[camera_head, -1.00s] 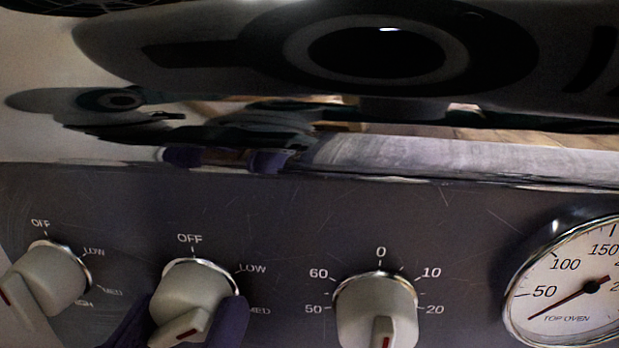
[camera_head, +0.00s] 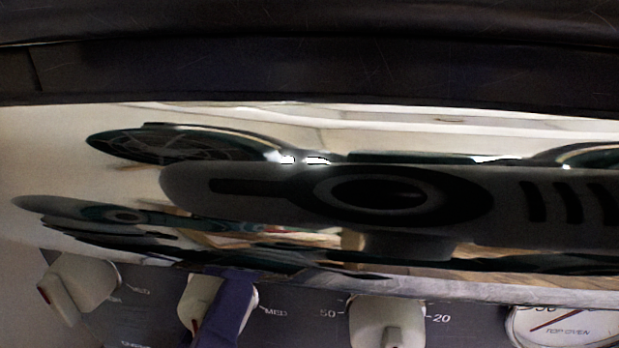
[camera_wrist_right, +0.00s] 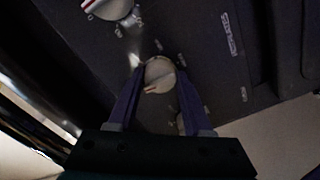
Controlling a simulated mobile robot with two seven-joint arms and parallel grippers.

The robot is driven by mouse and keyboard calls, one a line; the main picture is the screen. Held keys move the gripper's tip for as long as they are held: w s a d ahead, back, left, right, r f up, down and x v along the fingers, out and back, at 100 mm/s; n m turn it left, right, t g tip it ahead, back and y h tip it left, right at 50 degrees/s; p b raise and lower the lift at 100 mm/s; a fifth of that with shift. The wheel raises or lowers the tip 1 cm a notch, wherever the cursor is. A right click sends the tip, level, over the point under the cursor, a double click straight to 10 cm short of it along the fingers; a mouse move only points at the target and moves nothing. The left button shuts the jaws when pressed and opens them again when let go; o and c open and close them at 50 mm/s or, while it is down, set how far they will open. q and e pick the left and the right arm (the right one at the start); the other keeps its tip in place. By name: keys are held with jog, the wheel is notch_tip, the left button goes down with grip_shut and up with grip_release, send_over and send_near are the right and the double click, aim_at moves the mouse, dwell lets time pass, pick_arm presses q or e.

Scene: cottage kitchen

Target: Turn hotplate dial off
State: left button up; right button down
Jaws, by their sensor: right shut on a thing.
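The hotplate dial (camera_head: 198,290) is a cream knob with a red pointer mark, on the dark control panel in the lower left of the head view. Its red mark faces down and slightly left. My right gripper (camera_head: 222,310) shows as purple fingers at this dial, one crossing its front. In the right wrist view, my right gripper (camera_wrist_right: 161,77) has a finger on each side of the same dial (camera_wrist_right: 160,72) and is shut on it. The OFF label above the dial is hidden in the head view. My left gripper is not in view.
Another cream dial (camera_head: 82,282) sits to the left, and a timer dial (camera_head: 385,318) to the right. A round oven gauge (camera_head: 565,328) is at the far right. A shiny chrome rail (camera_head: 60,150) with dark reflections runs above the panel.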

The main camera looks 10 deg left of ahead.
jog(key=shift+n, duration=0.6)
jog(key=shift+c, duration=1.6)
grip_release()
jog(key=s, duration=1)
jog(key=shift+a+p, duration=0.15)
jog(key=shift+p, duration=0.2)
